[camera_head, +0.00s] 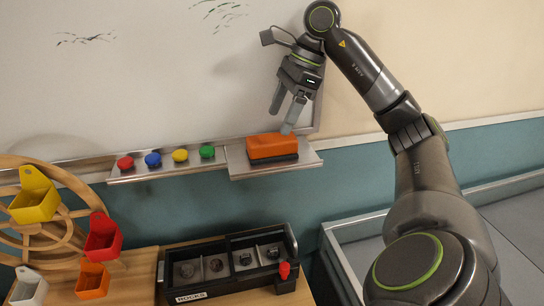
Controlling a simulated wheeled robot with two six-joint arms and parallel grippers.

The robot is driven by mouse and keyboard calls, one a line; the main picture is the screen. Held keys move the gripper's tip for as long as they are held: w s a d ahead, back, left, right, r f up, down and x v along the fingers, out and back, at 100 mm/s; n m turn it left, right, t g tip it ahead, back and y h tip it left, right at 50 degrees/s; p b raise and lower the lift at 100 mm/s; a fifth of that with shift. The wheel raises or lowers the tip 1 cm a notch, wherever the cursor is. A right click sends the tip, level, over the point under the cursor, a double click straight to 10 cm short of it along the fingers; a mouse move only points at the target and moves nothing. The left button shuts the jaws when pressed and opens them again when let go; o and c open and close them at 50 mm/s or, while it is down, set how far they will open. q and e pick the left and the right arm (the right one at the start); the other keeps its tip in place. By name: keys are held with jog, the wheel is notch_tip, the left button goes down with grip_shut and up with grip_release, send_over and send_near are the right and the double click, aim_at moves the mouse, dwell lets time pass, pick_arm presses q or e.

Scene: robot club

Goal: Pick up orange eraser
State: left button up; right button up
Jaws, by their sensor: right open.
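The orange eraser (272,146) is a block with an orange top and a dark underside. It lies on the right-hand part of the metal ledge (240,166) under the whiteboard. My right gripper (283,118) is just above the eraser, fingers pointing down and apart. One fingertip reaches close to the eraser's right upper edge; I cannot tell whether it touches. Nothing is between the fingers. My left gripper is out of the picture.
Red (125,163), blue (152,159), yellow (180,155) and green round magnets (207,151) sit left of the eraser on the ledge. The whiteboard (150,90) stands behind. Below are a black rocks box (228,289) and small coloured bins (103,240).

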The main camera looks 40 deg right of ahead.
aim_at(273, 138)
jog(key=shift+x, duration=0.85)
jog(key=p+x, duration=0.1)
jog(key=x, duration=0.3)
jog(key=shift+s+d+f+p, duration=0.1)
jog(key=shift+f+p, duration=0.1)
jog(key=shift+p, duration=0.2)
jog(key=shift+f, duration=0.5)
jog(key=shift+f+b, duration=0.25)
jog(key=shift+b, duration=0.1)
jog(key=c, duration=1)
jog(key=shift+o, duration=0.2)
jog(key=shift+r, duration=0.1)
